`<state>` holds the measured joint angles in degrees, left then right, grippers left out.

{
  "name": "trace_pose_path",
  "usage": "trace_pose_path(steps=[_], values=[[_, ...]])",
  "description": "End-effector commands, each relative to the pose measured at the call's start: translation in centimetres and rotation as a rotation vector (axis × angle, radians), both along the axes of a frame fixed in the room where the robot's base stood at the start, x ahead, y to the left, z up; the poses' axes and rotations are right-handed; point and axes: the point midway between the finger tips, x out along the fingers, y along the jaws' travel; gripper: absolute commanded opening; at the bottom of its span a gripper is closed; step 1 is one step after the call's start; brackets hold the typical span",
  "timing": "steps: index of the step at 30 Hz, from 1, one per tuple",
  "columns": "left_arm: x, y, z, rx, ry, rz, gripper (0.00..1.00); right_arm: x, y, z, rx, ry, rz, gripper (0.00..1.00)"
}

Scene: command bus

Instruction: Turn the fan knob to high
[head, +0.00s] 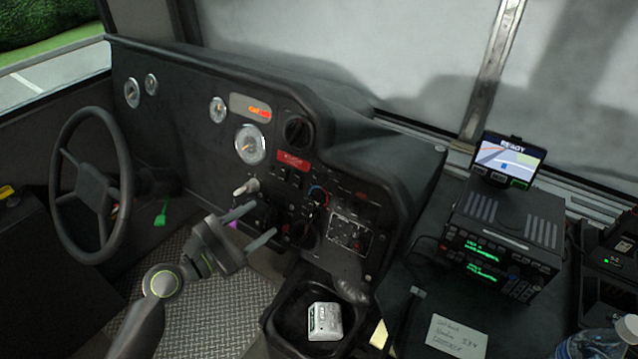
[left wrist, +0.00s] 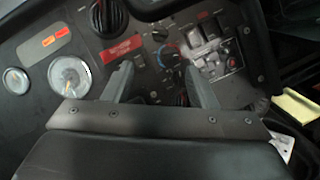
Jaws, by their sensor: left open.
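The dashboard panel (head: 330,215) holds several dark knobs; their labels are too small to read, so I cannot tell for certain which is the fan knob. A knob with a blue and red arc (head: 318,195) sits right of the gripper, and it also shows in the left wrist view (left wrist: 168,52). A dark round knob (head: 303,235) is below it. My left gripper (head: 262,222) is open and empty, its fingers pointing at the panel. In the left wrist view the fingers (left wrist: 157,72) straddle the lower panel area; contact cannot be told. My right gripper is not in view.
A steering wheel (head: 92,185) stands at the left. A bin (head: 280,322) with a white box (head: 325,321) is below the panel. A radio unit (head: 505,235) with a screen (head: 508,157) is at the right. A large round black vent or knob (head: 298,131) is higher up.

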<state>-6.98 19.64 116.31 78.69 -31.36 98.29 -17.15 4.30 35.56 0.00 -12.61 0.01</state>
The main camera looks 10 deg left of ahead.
Motion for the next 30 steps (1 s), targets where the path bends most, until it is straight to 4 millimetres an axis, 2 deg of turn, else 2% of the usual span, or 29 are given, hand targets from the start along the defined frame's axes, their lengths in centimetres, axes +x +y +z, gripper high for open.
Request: trace_pose_path(steps=[18, 24, 30], values=[[10.8, -7.2, 0.1, -0.001, 0.000, 0.000, 0.52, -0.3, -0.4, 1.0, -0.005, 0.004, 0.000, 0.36], [12.7, -8.4, 0.0, 0.002, 0.000, 0.000, 0.52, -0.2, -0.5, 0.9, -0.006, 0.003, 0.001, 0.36], [13.3, -8.8, 0.0, 0.003, 0.000, 0.001, 0.52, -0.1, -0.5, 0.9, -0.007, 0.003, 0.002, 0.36]])
